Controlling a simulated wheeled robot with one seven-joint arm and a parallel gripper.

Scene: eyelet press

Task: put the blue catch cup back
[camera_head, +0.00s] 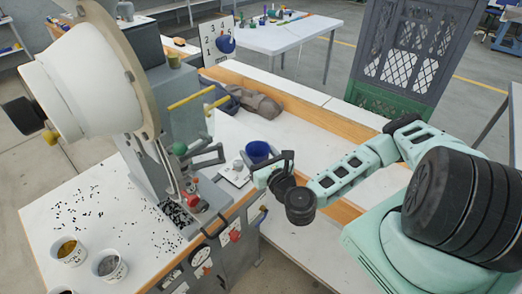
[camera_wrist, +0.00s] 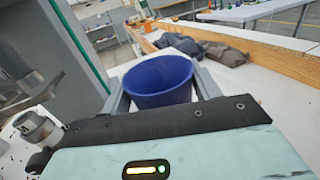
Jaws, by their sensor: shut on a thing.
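The blue catch cup (camera_head: 257,151) is an open-topped, tapered cup beside the press, above the white bench top. In the wrist view the cup (camera_wrist: 158,82) stands upright between the two grey fingers of my gripper (camera_wrist: 162,90), which are shut on its sides. In the head view my gripper (camera_head: 272,163) reaches the cup from the right; its fingers are partly hidden. The eyelet press (camera_head: 180,130) stands left of the cup. The cup's base is hidden by my gripper in the wrist view, so I cannot tell whether it touches anything.
A small white plate (camera_head: 236,176) with a metal part lies left of the cup. Dark cloth (camera_head: 258,103) lies on the bench behind. White cups (camera_head: 70,250) and scattered dark eyelets are at the front left. The white bench right of the cup is clear.

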